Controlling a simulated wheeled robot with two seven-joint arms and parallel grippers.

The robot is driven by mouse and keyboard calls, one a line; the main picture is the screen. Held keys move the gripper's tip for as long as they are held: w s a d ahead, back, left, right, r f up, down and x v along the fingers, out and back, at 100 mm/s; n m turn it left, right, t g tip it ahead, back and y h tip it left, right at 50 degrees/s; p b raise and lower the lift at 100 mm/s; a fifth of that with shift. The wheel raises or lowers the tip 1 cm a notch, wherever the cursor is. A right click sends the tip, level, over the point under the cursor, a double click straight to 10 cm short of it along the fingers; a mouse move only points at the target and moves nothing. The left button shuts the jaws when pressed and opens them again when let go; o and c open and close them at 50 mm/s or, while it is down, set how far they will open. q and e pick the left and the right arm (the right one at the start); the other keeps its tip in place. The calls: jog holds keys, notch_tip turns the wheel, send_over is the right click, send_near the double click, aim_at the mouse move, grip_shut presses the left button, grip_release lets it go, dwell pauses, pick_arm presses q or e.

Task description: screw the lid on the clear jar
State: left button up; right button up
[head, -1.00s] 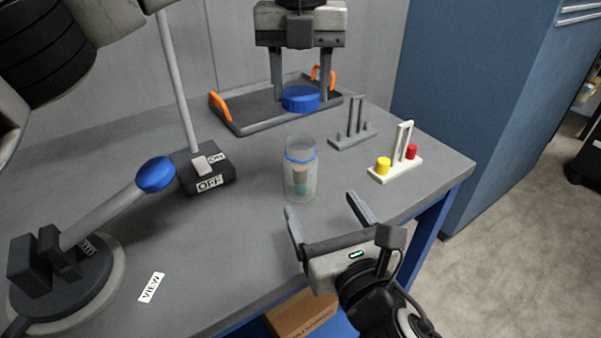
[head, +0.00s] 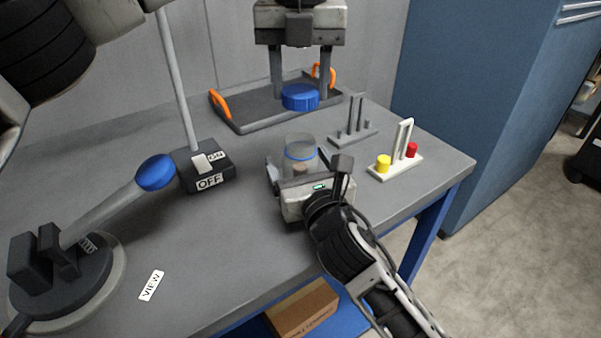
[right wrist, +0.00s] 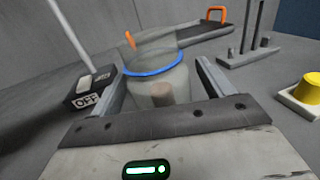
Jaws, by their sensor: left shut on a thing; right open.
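The clear jar (head: 300,147) stands upright on the table with its mouth open and a blue ring around its upper part. In the right wrist view the jar (right wrist: 150,62) shows brownish contents inside. My right gripper (head: 298,168) is open, with one finger on either side of the jar; I cannot tell whether they touch it. Its body hides the lower jar in the head view. My left gripper (head: 301,88) is shut on the blue lid (head: 300,98) and holds it in front of the tray, higher in the picture than the jar.
A dark tray (head: 244,125) with orange handles lies at the back. A grey peg stand (head: 353,135) and a white stand (head: 395,168) with yellow and red pieces are to the right. A switch box (head: 207,178) and blue-knobbed lever (head: 156,174) are left.

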jog(key=c, duration=1.5)
pick_arm(q)
jog(key=shift+f, duration=2.5)
jog(key=shift+f, duration=0.9)
jog(key=shift+f, duration=0.5)
